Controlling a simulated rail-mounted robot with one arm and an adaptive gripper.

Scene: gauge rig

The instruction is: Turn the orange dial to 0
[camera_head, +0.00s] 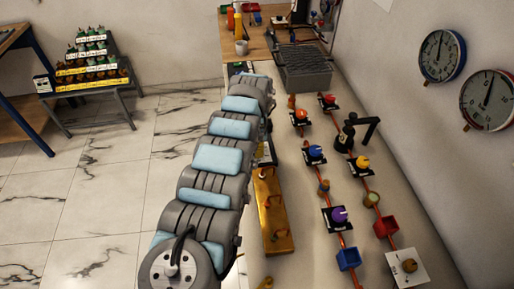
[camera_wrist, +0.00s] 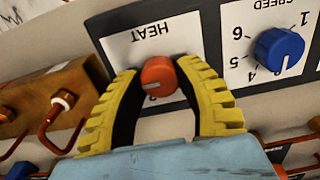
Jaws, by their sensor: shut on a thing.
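The orange dial (camera_wrist: 158,78) sits on a white plate (camera_wrist: 125,52) with a black border, marked HEAT, which reads upside down in the wrist view. A pale pointer line on the dial points toward the picture's left.
A blue SPEED dial (camera_wrist: 279,49) stands close on the right in the wrist view. A brown block (camera_wrist: 40,105) with copper pipes is on the left. In the head view, several knobs line the bench, with a black lever fixture (camera_head: 350,132) and wall gauges (camera_head: 441,56) to the right.

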